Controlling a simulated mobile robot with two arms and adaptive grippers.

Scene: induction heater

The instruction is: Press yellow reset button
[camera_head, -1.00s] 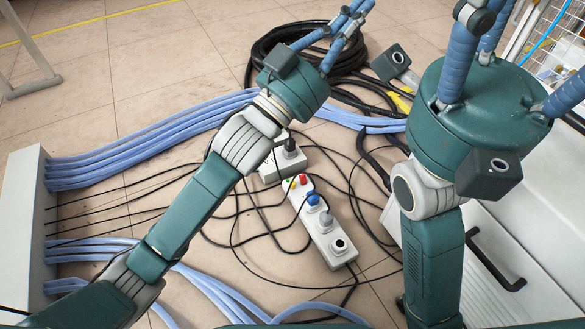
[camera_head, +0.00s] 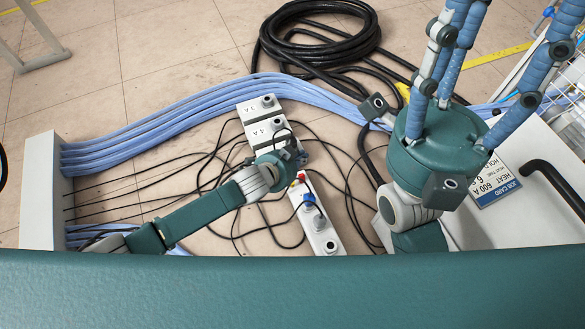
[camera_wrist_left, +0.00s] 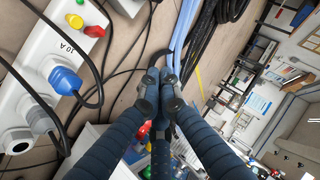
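The yellow button (camera_wrist_left: 95,31) shows in the left wrist view on the end of a pale power strip (camera_wrist_left: 32,85). It sits beside the red button (camera_wrist_left: 75,20) and near a green one (camera_wrist_left: 80,2). In the head view the strip (camera_head: 322,232) lies on the floor with its red button (camera_head: 302,177); the yellow one is too small to make out. My left gripper (camera_head: 299,156) is close to the strip's button end. Its fingers are drawn together, empty, in the wrist view (camera_wrist_left: 160,88), apart from the yellow button. My right gripper (camera_head: 500,40) is spread open at right, its tips partly out of view.
A blue plug (camera_head: 309,201) sits in the strip. Grey boxes (camera_head: 258,108) stand behind my left gripper. Thin black cables cross the floor around the strip. Blue hoses (camera_head: 180,110) and a black cable coil (camera_head: 318,40) lie behind. A white cabinet (camera_head: 530,215) stands at right.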

